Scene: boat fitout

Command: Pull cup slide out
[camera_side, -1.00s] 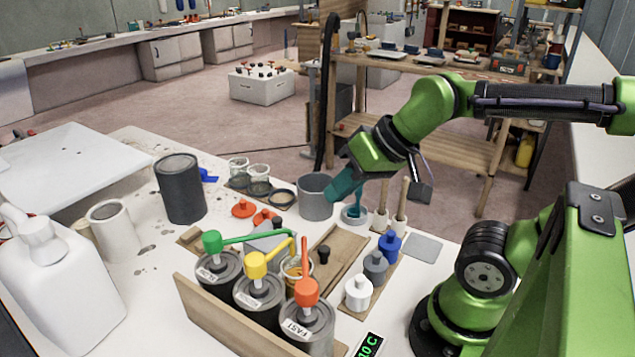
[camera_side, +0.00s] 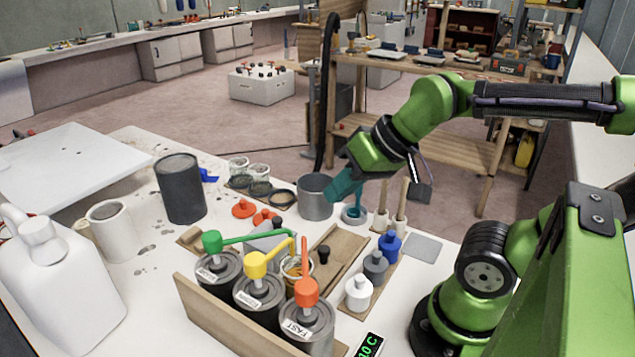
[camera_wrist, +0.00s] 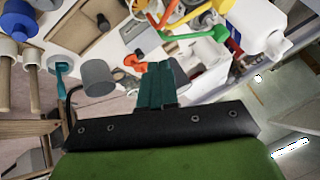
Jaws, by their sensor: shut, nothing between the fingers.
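The cup slide looks like a wooden board (camera_side: 344,249) with a black knob (camera_side: 323,254) standing on it, on the white bench in front of the pumps. The board also shows at the upper left of the wrist view (camera_wrist: 80,32). A clear cup (camera_side: 297,270) stands at the board's left, partly hidden by the pump spouts. My gripper (camera_side: 332,195) has teal fingers, shut and empty, beyond the slide and beside a grey cylinder (camera_side: 313,202). It is apart from the knob. The closed fingers also show in the wrist view (camera_wrist: 158,68).
Three pump cans with green (camera_side: 212,241), yellow (camera_side: 256,264) and orange (camera_side: 306,291) heads stand left of the slide. White, grey and blue bottles (camera_side: 375,267) stand on its right. A teal tool (camera_side: 354,211) stands in a grey ring near my fingers.

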